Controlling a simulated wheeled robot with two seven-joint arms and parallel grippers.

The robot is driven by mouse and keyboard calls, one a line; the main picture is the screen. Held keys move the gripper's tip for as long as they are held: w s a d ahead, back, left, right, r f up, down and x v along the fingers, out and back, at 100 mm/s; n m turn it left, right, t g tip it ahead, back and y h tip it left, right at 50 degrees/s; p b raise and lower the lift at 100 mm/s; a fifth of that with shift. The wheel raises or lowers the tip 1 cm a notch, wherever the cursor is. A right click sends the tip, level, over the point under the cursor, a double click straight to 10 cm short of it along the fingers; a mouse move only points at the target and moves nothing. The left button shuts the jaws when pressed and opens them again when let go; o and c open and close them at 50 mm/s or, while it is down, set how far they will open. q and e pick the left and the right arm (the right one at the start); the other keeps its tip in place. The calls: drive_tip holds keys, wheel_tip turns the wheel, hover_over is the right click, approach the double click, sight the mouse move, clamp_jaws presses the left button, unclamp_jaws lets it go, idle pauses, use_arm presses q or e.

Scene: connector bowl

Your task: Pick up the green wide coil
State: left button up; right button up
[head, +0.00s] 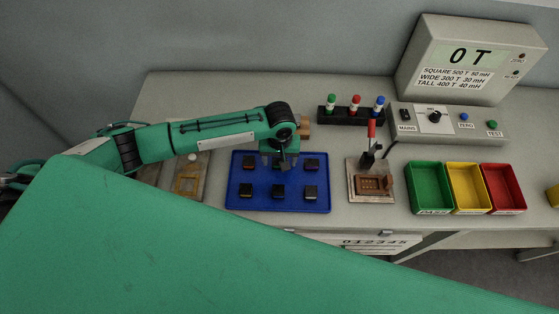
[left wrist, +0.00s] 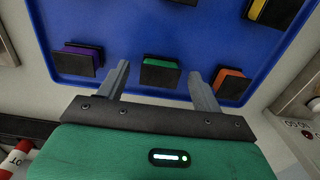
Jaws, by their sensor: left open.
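The green wide coil (left wrist: 161,63) is a squat block with a black face and a green band. It sits on the blue tray (left wrist: 120,22), between a purple-banded coil (left wrist: 84,50) and an orange-banded one (left wrist: 232,74). My left gripper (left wrist: 158,72) is open and empty, with one finger on each side of the green coil in the picture. I cannot tell how much height separates them. In the head view my left gripper (head: 279,162) points down over the back middle of the tray (head: 262,206) and hides the coil there. My right gripper is not seen.
A fixture with a lever (head: 371,184) stands right of the tray. Beyond it are green (head: 415,209), yellow (head: 457,211) and red bins. A cylinder rack (head: 343,116) and a meter (head: 470,60) are behind. A small board (head: 203,168) lies left. Other coils surround the green one.

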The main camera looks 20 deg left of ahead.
use_arm(q)
drive_tip(key=shift+f, duration=0.35)
drive_tip(key=c, duration=1.1)
drive_tip(key=shift+o, duration=0.2)
drive_tip(key=shift+r, duration=0.1)
